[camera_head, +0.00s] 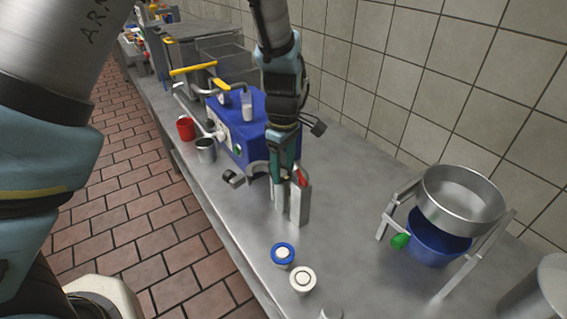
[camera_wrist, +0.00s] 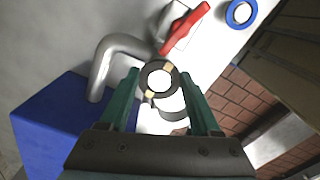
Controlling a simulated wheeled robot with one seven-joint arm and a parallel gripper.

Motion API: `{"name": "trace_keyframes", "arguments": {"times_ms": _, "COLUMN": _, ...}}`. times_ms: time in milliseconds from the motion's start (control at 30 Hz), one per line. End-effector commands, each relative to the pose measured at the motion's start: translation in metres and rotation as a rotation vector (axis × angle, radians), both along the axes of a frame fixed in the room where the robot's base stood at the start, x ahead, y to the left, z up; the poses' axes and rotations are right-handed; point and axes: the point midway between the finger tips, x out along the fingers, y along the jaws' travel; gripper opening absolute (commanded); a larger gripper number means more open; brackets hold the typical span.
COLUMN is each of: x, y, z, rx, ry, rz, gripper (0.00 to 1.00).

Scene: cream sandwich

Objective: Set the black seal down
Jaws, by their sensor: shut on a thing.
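The black seal (camera_wrist: 148,70) is a dark ring with tan patches in the wrist view. It sits between the tips of my green gripper fingers (camera_wrist: 159,76), which are shut on it. A pale round part (camera_wrist: 172,106) shows just below the ring; I cannot tell whether they touch. In the head view my gripper (camera_head: 284,175) points down beside the blue machine (camera_head: 240,130), and I cannot make out the seal there. A red lever (camera_wrist: 186,30) and a bent metal pipe (camera_wrist: 106,62) are close to the seal. The lever also shows in the head view (camera_head: 303,177).
A blue-ringed round piece (camera_head: 283,254) and a white-topped one (camera_head: 302,280) stand on the front of the steel counter (camera_head: 345,205). A metal bowl (camera_head: 460,200) on a stand is at right. A red cup (camera_head: 185,128) and metal cup (camera_head: 206,150) are left of the machine.

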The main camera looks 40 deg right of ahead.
Motion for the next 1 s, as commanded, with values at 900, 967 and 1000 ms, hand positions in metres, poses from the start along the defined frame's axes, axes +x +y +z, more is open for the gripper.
{"name": "trace_keyframes", "arguments": {"times_ms": 900, "x": -0.0004, "y": 0.0000, "z": -0.0089, "rx": 0.001, "ry": 0.000, "rz": 0.000, "gripper": 0.94}}
{"name": "trace_keyframes", "arguments": {"times_ms": 967, "x": -0.0004, "y": -0.0001, "z": -0.0089, "rx": 0.000, "ry": 0.000, "rz": 0.000, "gripper": 0.94}}
{"name": "trace_keyframes", "arguments": {"times_ms": 1000, "x": -0.0004, "y": -0.0001, "z": -0.0089, "rx": 0.000, "ry": 0.000, "rz": 0.000, "gripper": 0.94}}
